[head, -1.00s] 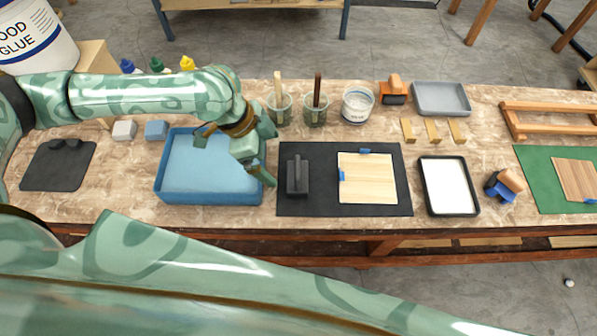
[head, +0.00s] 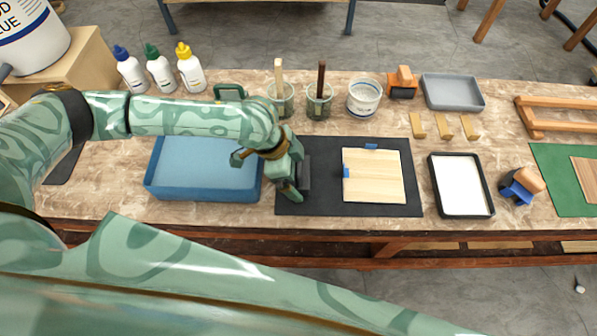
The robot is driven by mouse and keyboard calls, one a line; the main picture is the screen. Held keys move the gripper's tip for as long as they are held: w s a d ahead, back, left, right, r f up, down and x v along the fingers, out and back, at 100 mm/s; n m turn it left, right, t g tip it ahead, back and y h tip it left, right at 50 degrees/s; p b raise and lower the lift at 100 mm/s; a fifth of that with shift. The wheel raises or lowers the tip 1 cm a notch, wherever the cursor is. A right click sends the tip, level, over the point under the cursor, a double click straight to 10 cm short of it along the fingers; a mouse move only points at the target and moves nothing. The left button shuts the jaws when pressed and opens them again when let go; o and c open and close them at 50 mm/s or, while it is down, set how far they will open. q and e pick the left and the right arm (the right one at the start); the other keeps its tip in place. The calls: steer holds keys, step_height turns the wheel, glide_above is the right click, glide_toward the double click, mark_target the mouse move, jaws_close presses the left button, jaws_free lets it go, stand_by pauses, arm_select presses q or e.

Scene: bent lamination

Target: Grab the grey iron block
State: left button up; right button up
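The dark grey iron block (head: 305,172) is on the left part of the black mat (head: 335,205). Only its right part shows, because my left gripper covers the rest. My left gripper (head: 294,190) points down at the mat's left edge, right at the block in the picture. Its fingers are partly hidden, so I cannot tell whether they are open or shut, or whether they touch the block. My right gripper is not in view.
A pale wooden board (head: 374,178) with blue clips lies on the mat, right of the block. A blue tray (head: 205,188) stands close on the left. Glass jars with brushes (head: 320,104) and a white tub (head: 363,98) stand behind. A black-rimmed tray (head: 460,186) is further right.

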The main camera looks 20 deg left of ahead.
arm_select(q)
steer(key=c, duration=1.3)
steer(key=shift+r, duration=0.1)
steer(key=c, duration=0.4)
